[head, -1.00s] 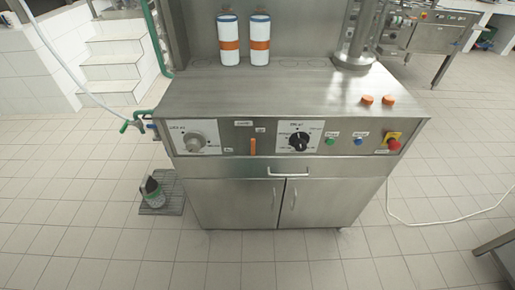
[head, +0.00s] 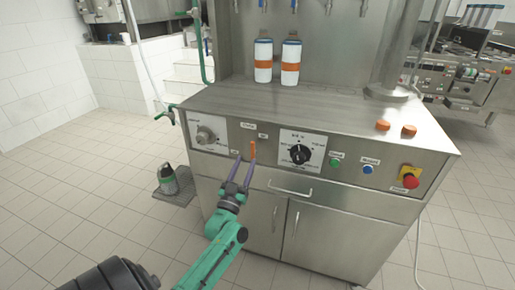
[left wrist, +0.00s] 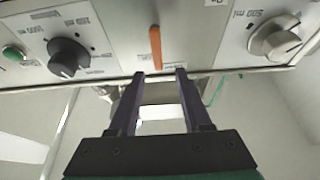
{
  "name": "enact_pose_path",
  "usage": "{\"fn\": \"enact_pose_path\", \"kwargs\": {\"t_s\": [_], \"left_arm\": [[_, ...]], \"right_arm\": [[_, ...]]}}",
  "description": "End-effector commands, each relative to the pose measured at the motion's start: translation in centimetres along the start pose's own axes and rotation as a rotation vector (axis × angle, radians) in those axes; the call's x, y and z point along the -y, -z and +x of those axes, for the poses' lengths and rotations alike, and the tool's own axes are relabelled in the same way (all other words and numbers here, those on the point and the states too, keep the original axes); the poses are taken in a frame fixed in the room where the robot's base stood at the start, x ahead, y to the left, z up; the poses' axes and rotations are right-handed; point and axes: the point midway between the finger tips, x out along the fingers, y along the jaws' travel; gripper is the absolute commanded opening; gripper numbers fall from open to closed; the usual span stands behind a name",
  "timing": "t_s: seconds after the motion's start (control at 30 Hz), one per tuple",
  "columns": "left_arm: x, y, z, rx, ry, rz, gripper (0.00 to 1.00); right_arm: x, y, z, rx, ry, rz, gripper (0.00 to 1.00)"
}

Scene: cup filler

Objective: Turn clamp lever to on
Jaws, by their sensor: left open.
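The clamp lever is an orange bar (head: 253,151) on the steel front panel (head: 226,138), between the silver knob and the black knob. It stands close to upright. In the left wrist view the lever (left wrist: 155,47) lies ahead of the fingertips, roughly in line with the gap between them. My left gripper (head: 243,160) is open and empty, just in front of the panel, with its fingers beside and below the lever in the head view. It also shows in the left wrist view (left wrist: 160,74), apart from the lever. The small labels around the lever are too blurred to read. My right gripper is not in view.
A silver knob (head: 206,135) is left of the lever and a black knob (head: 299,154) right. Green (head: 335,163) and blue (head: 367,169) buttons and a red emergency stop (head: 409,178) follow. Two bottles (head: 263,61) (head: 291,62) stand on top. A drawer handle (head: 290,189) sticks out below.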

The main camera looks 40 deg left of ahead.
Motion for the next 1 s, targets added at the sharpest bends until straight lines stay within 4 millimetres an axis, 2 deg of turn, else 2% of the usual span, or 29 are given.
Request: {"fn": "enact_pose_path", "kwargs": {"t_s": [0.1, 0.3, 0.4, 0.63, 0.7, 0.77, 1.0], "left_arm": [[0.0, 0.1, 3.4, -0.002, -0.001, -0.001, 0.49], [-0.1, -0.1, 7.0, 0.001, -0.002, -0.001, 0.49], [-0.1, -0.1, 7.7, 0.002, -0.002, 0.0, 0.49], [-0.1, -0.1, 7.7, 0.003, -0.002, 0.0, 0.49], [-0.1, -0.1, 7.7, 0.003, -0.002, 0.0, 0.22], [-0.1, -0.1, 7.7, 0.003, -0.002, 0.0, 0.0], [-0.1, -0.1, 7.7, 0.004, -0.001, -0.003, 0.0]], "right_arm": [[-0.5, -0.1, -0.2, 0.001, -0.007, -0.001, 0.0], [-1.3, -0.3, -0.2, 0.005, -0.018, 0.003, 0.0], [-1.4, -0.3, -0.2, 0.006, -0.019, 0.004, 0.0], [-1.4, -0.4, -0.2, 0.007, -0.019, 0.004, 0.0], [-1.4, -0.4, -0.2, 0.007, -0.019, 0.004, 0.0], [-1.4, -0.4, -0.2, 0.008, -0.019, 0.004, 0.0], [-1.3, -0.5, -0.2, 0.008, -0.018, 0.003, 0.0]]}}
